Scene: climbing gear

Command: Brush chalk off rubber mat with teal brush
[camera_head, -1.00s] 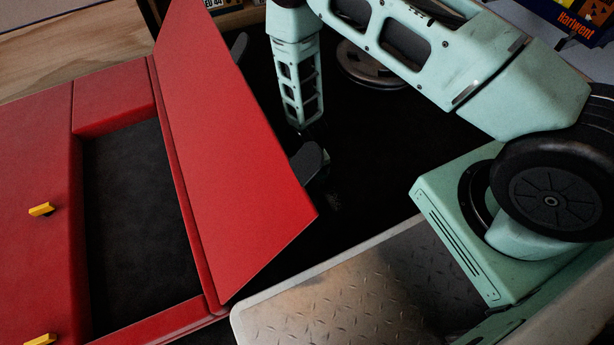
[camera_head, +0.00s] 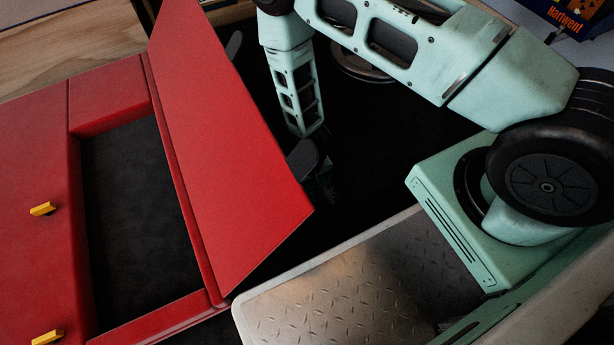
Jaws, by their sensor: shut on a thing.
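My gripper (camera_head: 322,182) is at the lower end of my pale green arm, low over a black surface. It is a dark shape against that surface, partly masked by the raised red panel and its black tab. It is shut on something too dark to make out. The black surface (camera_head: 415,150) may be the rubber mat, but its edges are unclear. I cannot make out the teal brush or any chalk.
A red padded case (camera_head: 105,100) with a black recess and yellow latches lies at left. Its raised red panel (camera_head: 225,150) stands close beside my gripper, with a black tab (camera_head: 305,158) behind it. A round metal disc (camera_head: 350,65) lies behind my arm.

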